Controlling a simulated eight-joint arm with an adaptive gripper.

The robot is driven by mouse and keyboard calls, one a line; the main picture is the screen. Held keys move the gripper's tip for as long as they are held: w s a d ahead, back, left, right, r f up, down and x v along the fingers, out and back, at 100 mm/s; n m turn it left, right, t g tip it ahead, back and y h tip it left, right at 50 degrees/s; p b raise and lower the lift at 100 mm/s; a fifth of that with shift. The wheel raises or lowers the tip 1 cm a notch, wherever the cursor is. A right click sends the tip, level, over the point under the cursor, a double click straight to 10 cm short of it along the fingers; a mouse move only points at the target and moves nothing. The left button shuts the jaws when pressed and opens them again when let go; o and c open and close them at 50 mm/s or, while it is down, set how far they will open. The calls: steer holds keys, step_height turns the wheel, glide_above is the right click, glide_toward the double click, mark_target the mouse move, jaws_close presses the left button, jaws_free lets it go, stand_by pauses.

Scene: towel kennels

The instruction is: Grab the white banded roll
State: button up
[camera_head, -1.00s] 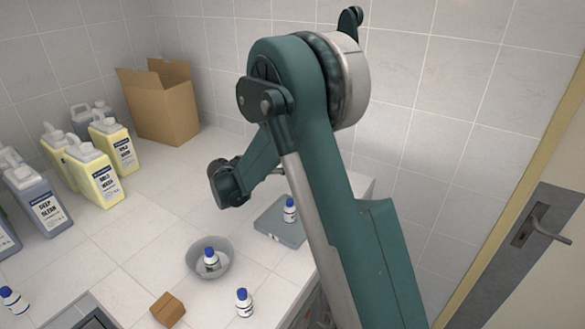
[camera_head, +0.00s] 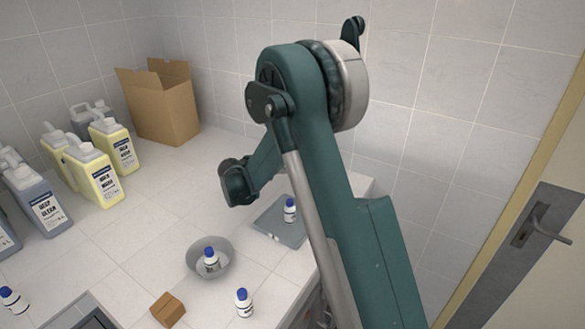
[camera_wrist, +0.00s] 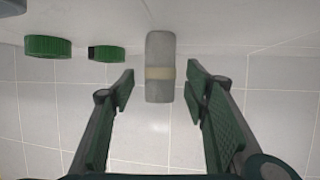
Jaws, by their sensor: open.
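A pale grey-white roll (camera_wrist: 160,49) with a cream band around its middle shows upright in the wrist view, at top centre. My gripper (camera_wrist: 160,88) is open, with one finger on each side of the roll's lower end in the picture. The gap between the fingers is empty, and I see no finger touching the roll. How far the roll is in depth from the fingertips is hard to tell. In the head view I cannot make out the roll or my gripper's fingers.
The counter holds a grey bowl (camera_head: 222,266) with a bottle inside, a grey tray (camera_head: 268,226) with a bottle, a small brown block (camera_head: 167,309), a cardboard box (camera_head: 165,110) and several jugs (camera_head: 92,172).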

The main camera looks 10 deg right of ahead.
steer(key=shift+x, duration=1.75)
steer(key=c, duration=1)
